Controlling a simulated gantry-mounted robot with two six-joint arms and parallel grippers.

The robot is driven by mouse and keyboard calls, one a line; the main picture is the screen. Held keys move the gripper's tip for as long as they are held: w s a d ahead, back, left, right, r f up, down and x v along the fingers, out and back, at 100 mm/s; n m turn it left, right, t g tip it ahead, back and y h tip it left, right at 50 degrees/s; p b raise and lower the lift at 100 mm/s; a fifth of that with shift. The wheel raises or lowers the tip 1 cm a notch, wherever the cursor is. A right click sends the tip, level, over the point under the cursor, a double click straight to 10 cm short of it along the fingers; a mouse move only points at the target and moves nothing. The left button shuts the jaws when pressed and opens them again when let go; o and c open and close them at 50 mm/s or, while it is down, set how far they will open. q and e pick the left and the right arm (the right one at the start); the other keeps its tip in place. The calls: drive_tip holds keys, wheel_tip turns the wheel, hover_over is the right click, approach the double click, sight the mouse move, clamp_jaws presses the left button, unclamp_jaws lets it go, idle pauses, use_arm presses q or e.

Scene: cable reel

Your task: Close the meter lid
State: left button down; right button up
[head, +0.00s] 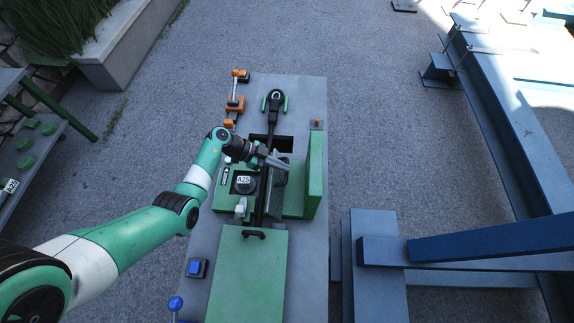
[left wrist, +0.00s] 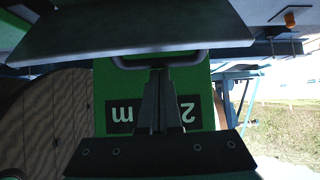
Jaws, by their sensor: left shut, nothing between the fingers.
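A green panel (head: 315,175) stands upright at the right side of the green meter housing (head: 292,205); it looks like the meter lid, standing open. My left gripper (head: 284,163) is shut and empty over the housing, a little left of the panel; whether it touches is unclear. In the left wrist view, my shut fingers (left wrist: 160,88) point at a green face (left wrist: 200,90) with black labels reading "2" and "m" upside down. A dark handle (left wrist: 160,62) is near the fingertips. My right gripper is not in view.
A green cover (head: 246,280) with a black handle (head: 254,235) lies at the near end of the grey bench (head: 300,90). Orange fittings (head: 235,104) line the bench's far left. Blue beams (head: 480,245) stand to the right. A brown round surface (left wrist: 45,120) shows in the left wrist view.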

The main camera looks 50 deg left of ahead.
use_arm(q)
drive_tip(key=shift+s+a+f, duration=0.15)
drive_tip(key=shift+s+a, duration=0.25)
drive_tip(key=shift+s+a+f, duration=0.2)
drive_tip(key=shift+s+a, duration=0.1)
drive_tip(key=shift+s, duration=0.05)
drive_tip(key=s+a+t+h+b, duration=0.1)
drive_tip(key=b, duration=0.1)
drive_tip(key=s+a+f+t+h+b, duration=0.1)
drive_tip(key=t+h+b, duration=0.1)
drive_tip(key=b, duration=0.1)
drive_tip(key=shift+s+a+f, duration=0.1)
drive_tip(key=shift+s+f, duration=0.1)
drive_tip(key=shift+s, duration=0.05)
drive_tip(key=shift+s+a+f+b, duration=0.45)
drive_tip(key=shift+s+f+b, duration=0.15)
drive_tip(key=shift+b, duration=0.2)
drive_tip(key=shift+s+a+f+b, duration=0.45)
drive_tip(key=shift+f+b, duration=0.2)
drive_tip(key=shift+b, duration=0.15)
drive_tip(key=shift+f, duration=0.2)
